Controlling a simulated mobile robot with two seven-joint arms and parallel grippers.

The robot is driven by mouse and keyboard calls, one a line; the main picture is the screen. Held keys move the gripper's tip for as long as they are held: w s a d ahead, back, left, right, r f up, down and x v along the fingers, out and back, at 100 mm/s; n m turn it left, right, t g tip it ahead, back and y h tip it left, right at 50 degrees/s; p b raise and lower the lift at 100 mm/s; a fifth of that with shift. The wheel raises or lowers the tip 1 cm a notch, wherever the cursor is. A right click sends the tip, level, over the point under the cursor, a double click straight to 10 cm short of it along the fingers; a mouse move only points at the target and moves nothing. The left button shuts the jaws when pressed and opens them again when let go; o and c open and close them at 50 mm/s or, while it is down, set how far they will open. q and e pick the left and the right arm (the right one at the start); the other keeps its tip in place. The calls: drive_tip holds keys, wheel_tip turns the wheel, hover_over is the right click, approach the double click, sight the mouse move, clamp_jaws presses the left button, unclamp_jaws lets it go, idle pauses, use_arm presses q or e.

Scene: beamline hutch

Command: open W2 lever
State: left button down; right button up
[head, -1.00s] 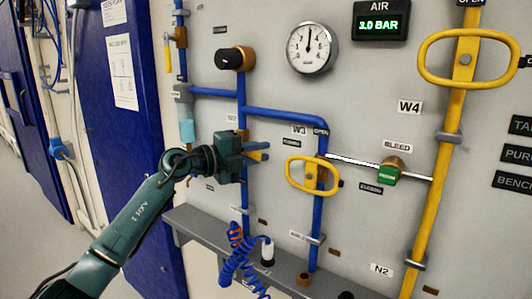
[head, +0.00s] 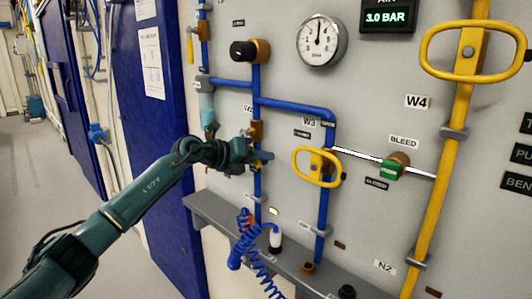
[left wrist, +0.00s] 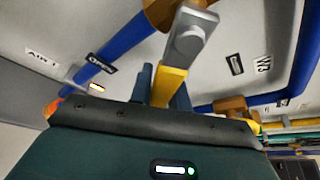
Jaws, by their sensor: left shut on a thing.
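The W2 valve's brass body (head: 257,131) sits on a vertical blue pipe in the head view, just above my left gripper (head: 267,156). The W2 label (head: 248,108) is partly hidden. In the left wrist view, the W2 lever (left wrist: 171,84) has a grey metal stem and a yellow grip, running from the brass body (left wrist: 165,10) down between my left gripper's fingers (left wrist: 163,88). The gripper is shut on the yellow grip. The lever lies at an angle to the blue pipe in that view. In the head view my gripper hides most of the lever. My right gripper is not in view.
A yellow oval W3 handle (head: 316,167) is close on the right. A black knob (head: 243,50) and gauge (head: 322,41) are above. A grey ledge (head: 225,217) with a coiled blue hose (head: 240,240) lies below. A blue door (head: 165,125) stands left.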

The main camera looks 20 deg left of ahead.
use_arm(q)
drive_tip(key=shift+w+a+f+m+t+y+b, duration=0.1)
drive_tip(key=shift+w+a+f+m+y, duration=0.2)
drive_tip(key=shift+a+m+y, duration=0.5)
drive_tip(key=shift+w+a+f+m+t+y+b, duration=0.2)
drive_tip(key=shift+a+m+y, duration=0.35)
drive_tip(key=shift+m, duration=0.45)
drive_tip(key=shift+w+a+f+m+y+b, duration=0.1)
drive_tip(key=shift+w+a+f+m+y, duration=0.35)
drive_tip(key=shift+a+m, duration=0.45)
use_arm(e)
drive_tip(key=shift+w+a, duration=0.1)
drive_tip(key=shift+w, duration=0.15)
use_arm(q)
drive_tip(key=shift+s+r, duration=0.15)
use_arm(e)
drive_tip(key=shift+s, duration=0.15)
use_arm(q)
drive_tip(key=c, duration=1.3)
unclamp_jaws()
drive_tip(key=shift+c, duration=0.2)
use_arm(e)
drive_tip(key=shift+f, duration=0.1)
